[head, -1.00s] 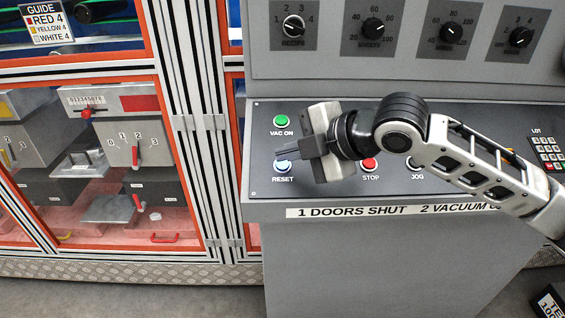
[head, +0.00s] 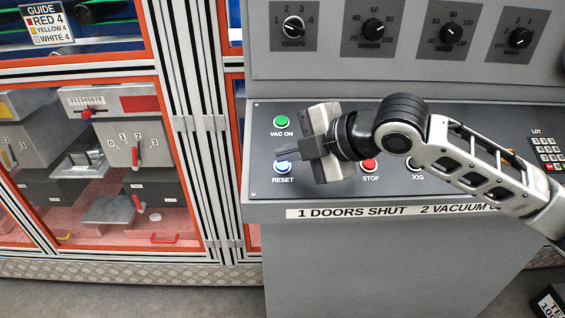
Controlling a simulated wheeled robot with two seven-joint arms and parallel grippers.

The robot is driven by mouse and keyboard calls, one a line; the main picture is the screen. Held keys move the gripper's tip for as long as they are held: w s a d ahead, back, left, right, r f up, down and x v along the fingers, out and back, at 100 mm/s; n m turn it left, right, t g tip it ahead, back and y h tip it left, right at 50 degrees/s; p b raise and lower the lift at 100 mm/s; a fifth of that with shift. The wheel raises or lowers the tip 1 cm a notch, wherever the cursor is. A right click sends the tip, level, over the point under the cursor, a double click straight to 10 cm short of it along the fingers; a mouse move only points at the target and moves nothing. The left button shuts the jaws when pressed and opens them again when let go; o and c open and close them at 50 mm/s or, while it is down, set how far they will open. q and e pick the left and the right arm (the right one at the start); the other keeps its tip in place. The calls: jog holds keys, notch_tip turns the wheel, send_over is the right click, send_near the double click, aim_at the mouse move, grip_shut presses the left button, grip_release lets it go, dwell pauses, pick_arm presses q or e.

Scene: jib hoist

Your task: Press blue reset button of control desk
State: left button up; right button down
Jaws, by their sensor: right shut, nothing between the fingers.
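The control desk (head: 480,110) fills the right side of the head view. Its blue reset button (head: 282,167) sits at the lower left of the dark sloped panel, above the label RESET. My right gripper (head: 278,154) reaches in from the right with its fingers shut and empty. The fingertips point left and overlap the top edge of the reset button in the picture. I cannot tell whether they touch it. My left gripper is not in view.
A green VAC ON button (head: 281,121) is above the fingers. A red STOP button (head: 369,165) and a JOG button (head: 414,163) are right of the gripper. A keypad (head: 549,152) is at the far right. An orange-framed glazed cabinet (head: 130,160) stands at left.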

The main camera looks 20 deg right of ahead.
jog(key=shift+f, duration=0.15)
dwell(0.6)
jog(key=shift+w+f, duration=0.15)
jog(key=shift+f, duration=0.1)
jog(key=shift+w+d+f, duration=0.1)
jog(key=shift+w+f, duration=0.05)
jog(key=shift+f, duration=0.35)
dwell(0.8)
jog(key=shift+r+p, duration=0.1)
jog(key=shift+p, duration=0.2)
jog(key=shift+r+p, duration=0.6)
jog(key=shift+p, duration=0.2)
jog(key=shift+s+r, duration=0.15)
jog(key=shift+s, duration=0.15)
jog(key=shift+r, duration=0.1)
jog(key=r+p, duration=0.1)
jog(key=s+r+p, duration=0.1)
jog(key=r+p, duration=0.1)
jog(key=s+r+p, duration=0.1)
jog(key=p, duration=0.1)
jog(key=shift+a+r, duration=0.2)
jog(key=shift+a, duration=0.15)
